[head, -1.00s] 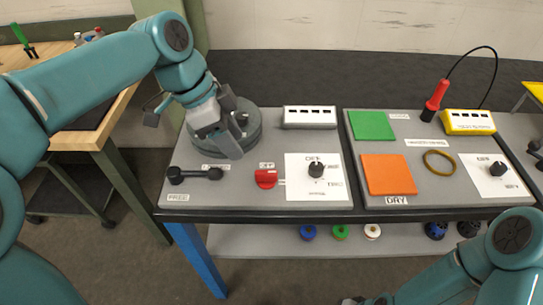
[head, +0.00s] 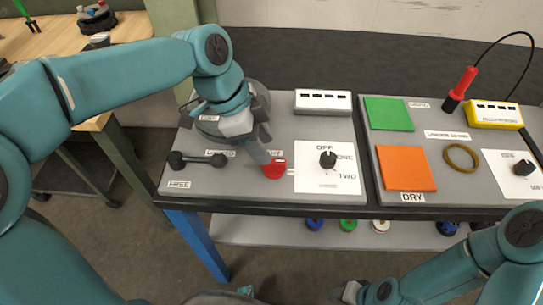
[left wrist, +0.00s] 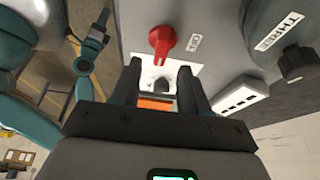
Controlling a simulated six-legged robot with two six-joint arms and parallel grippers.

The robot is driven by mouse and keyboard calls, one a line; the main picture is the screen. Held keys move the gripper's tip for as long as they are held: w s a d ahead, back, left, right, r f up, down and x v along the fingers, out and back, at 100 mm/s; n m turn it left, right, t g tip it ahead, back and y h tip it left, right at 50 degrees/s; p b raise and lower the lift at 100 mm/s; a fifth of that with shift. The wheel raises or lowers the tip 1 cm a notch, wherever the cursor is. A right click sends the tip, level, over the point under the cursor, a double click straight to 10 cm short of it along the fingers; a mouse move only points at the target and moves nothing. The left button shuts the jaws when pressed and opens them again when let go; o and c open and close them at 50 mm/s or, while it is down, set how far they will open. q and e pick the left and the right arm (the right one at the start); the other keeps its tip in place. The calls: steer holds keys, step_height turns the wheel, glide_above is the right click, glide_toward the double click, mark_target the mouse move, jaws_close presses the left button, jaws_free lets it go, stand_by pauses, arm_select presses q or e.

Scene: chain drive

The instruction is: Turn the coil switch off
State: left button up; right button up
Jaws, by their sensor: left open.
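A red switch handle (head: 274,171) sits on the left grey bench panel, partly covered by my left gripper (head: 262,148) in the head view. In the left wrist view the red switch (left wrist: 161,40) stands beyond the fingertips, with an OFF label (left wrist: 194,42) beside it. My left gripper (left wrist: 158,82) is open and empty, its fingers apart and pointing toward the panel. I cannot tell from the head view whether a finger touches the red switch. A black knob (head: 328,159) sits on a white plate marked ONE and TWO. My right gripper (head: 350,291) is low at the front, barely visible.
A black bar handle (head: 197,160) lies left of the red switch, near a FREE label. A white socket box (head: 323,102) stands behind. A grey round drum is mostly behind my left arm. Green (head: 388,113) and orange (head: 405,168) pads lie on the right panel.

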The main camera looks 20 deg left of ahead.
mark_target(274, 161)
arm_select(q)
steer(key=x, duration=0.5)
steer(key=shift+w, duration=0.1)
jaws_close()
